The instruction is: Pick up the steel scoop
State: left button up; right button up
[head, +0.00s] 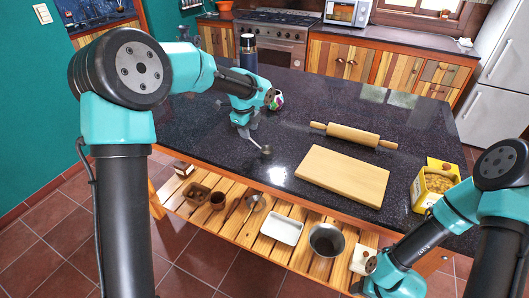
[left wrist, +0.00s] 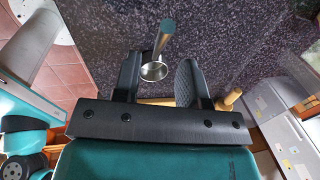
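The steel scoop (head: 266,150) lies on the dark speckled countertop, with its round bowl toward the front edge and its handle running back under my left gripper. My left gripper (head: 246,130) points down over the handle, close to the countertop. In the left wrist view, the scoop (left wrist: 153,71) shows between the two spread fingers of my left gripper (left wrist: 158,72), its bowl nearer the left finger. A clear gap shows beside the right finger. Whether a finger touches the scoop cannot be told.
A wooden board (head: 330,176) and a rolling pin (head: 353,135) lie to the right of the scoop. A yellow box (head: 430,187) stands at the right. Countertop around the scoop is clear.

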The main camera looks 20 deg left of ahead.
pick_arm(q)
jog(key=f, duration=0.4)
jog(key=shift+w+f, duration=0.35)
jog(key=shift+f, duration=0.05)
jog(key=shift+c, duration=0.2)
grip_shut()
